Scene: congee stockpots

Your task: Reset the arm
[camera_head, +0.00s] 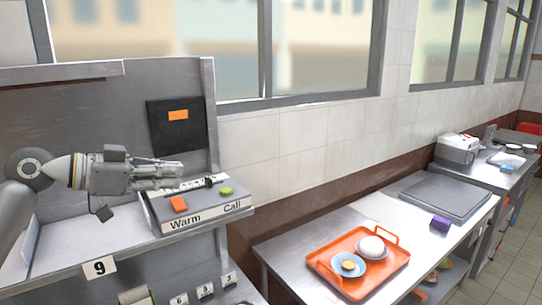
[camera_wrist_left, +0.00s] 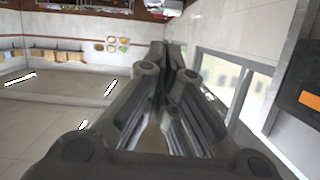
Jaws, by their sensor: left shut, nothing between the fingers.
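My left gripper (camera_head: 178,170) comes in from the left in the head view, level and pointing right. It is shut and empty. It is above the grey control box (camera_head: 205,214) marked "Warm" and "Call", which has an orange button (camera_head: 179,204) and a green button (camera_head: 226,190). In the left wrist view the fingers of my left gripper (camera_wrist_left: 172,62) meet near the top centre. My right gripper is in neither view.
A black panel with an orange label (camera_head: 178,114) is on the metal wall behind the gripper. To the right, an orange tray (camera_head: 327,276) with dishes stands on a steel table (camera_head: 378,205). A purple block (camera_head: 440,222) lies near its right edge.

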